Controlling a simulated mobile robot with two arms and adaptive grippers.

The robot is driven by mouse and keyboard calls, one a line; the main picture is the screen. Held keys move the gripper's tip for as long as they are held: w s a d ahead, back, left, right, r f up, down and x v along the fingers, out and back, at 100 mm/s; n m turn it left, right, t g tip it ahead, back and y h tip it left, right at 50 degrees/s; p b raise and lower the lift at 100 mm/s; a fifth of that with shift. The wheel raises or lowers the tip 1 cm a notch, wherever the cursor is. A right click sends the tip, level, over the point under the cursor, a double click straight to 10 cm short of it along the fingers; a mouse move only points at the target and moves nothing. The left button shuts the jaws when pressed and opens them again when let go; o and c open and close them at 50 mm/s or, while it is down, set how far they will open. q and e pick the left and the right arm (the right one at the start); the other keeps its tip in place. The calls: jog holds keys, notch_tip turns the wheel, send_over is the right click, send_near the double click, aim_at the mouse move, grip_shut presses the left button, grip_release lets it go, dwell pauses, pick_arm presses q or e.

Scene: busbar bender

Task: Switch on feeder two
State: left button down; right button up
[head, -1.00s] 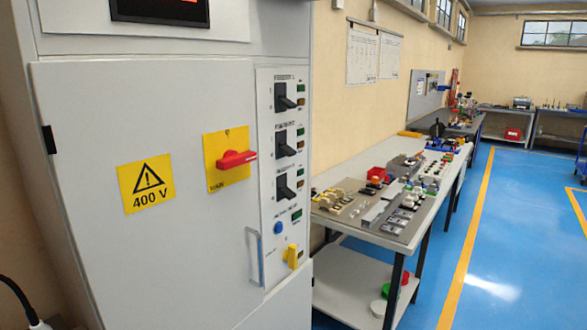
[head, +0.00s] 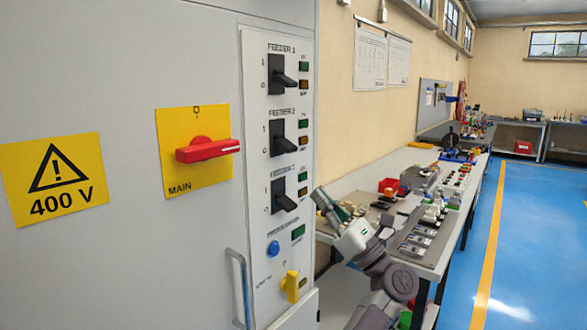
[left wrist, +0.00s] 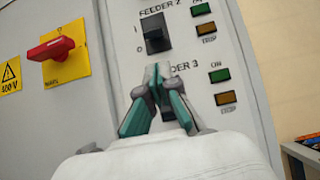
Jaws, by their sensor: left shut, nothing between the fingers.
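The feeder 2 switch (head: 282,138) is a black lever on the cabinet's narrow panel, between the feeder 1 switch (head: 283,74) and the feeder 3 switch (head: 284,196). Its lever sits low, towards the 0 mark, like the other two. In the left wrist view the feeder 2 switch (left wrist: 156,36) is just beyond my fingertips. My left gripper (head: 322,203) is right of the panel in the head view. In the left wrist view its teal fingers (left wrist: 158,72) are together and empty, below feeder 2, partly covering the feeder 3 label and switch. My right gripper is out of view.
Left of the panel are the red main switch (head: 208,150) and a 400 V sign (head: 54,180). A workbench (head: 440,250) with parts stands right; blue floor (head: 540,240) is clear.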

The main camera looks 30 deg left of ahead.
aim_at(286, 146)
pick_arm(q)
jog(key=p+x, duration=0.3)
jog(key=x, duration=0.6)
jog(key=shift+a+r, duration=0.25)
jog(key=shift+r, duration=0.05)
jog(key=shift+a, duration=0.1)
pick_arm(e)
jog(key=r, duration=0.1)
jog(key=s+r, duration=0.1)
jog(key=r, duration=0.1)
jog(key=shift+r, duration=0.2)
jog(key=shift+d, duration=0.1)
